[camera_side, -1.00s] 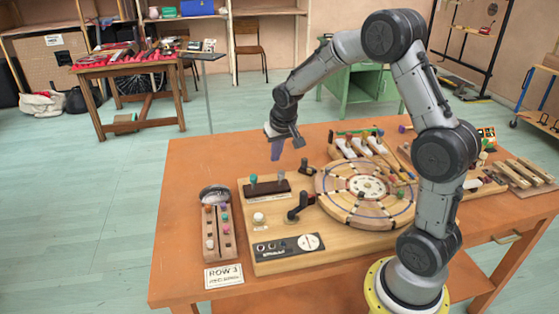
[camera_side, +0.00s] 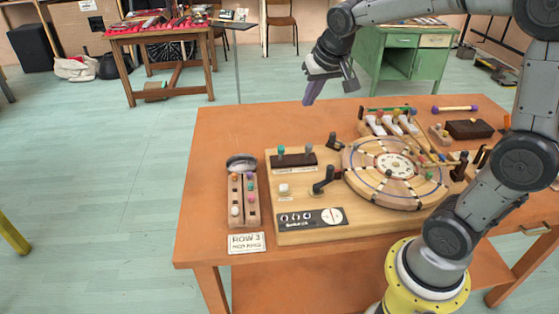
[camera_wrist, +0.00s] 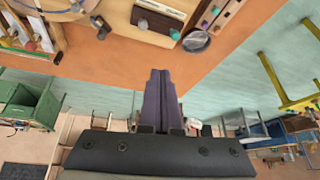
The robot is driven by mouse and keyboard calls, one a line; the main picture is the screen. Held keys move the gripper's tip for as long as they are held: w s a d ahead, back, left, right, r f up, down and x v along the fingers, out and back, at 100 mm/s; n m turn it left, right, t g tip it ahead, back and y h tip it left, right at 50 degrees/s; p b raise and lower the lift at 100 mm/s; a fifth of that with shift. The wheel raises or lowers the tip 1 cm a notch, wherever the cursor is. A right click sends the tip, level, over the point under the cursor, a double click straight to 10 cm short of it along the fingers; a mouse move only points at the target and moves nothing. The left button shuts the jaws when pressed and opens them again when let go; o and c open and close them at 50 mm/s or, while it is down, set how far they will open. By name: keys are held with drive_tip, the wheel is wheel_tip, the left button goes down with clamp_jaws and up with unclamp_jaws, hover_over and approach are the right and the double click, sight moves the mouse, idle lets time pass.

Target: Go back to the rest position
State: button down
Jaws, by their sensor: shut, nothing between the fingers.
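My gripper (camera_side: 313,92) is up in the air above the back part of the orange table (camera_side: 225,140), clear of everything on it. Its purple-grey fingers point down in the side view. In the wrist view the fingers of my gripper (camera_wrist: 158,85) lie together with nothing between them. Below it, the wooden board (camera_side: 272,205) with the round segmented wheel (camera_side: 393,172) stands on the table. The board carries a dark block with coloured pegs (camera_side: 294,160), a black crank handle (camera_side: 324,180) and a white button (camera_side: 284,189).
Left of the board are a peg rack (camera_side: 243,205), a small round metal dish (camera_side: 241,162) and a row sign (camera_side: 246,243). Several mallets (camera_side: 385,122) lie behind the wheel. A dark box (camera_side: 469,129) is at the back right. The table's back left is clear.

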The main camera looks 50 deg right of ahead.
drive_tip(key=s+a+r+n+t, duration=0.1)
drive_tip(key=s+a+r+n, duration=0.1)
drive_tip(key=s+a+r, duration=0.4)
drive_tip(key=s+a+f+n+y, duration=0.1)
drive_tip(key=s+a+f+n, duration=0.1)
drive_tip(key=s, duration=0.5)
drive_tip(key=s+a+f+n+y, duration=0.1)
drive_tip(key=s+a+f+n, duration=0.1)
drive_tip(key=s+f, duration=0.3)
drive_tip(key=s, duration=0.3)
drive_tip(key=shift+s+f, duration=0.15)
drive_tip(key=shift+f, duration=0.1)
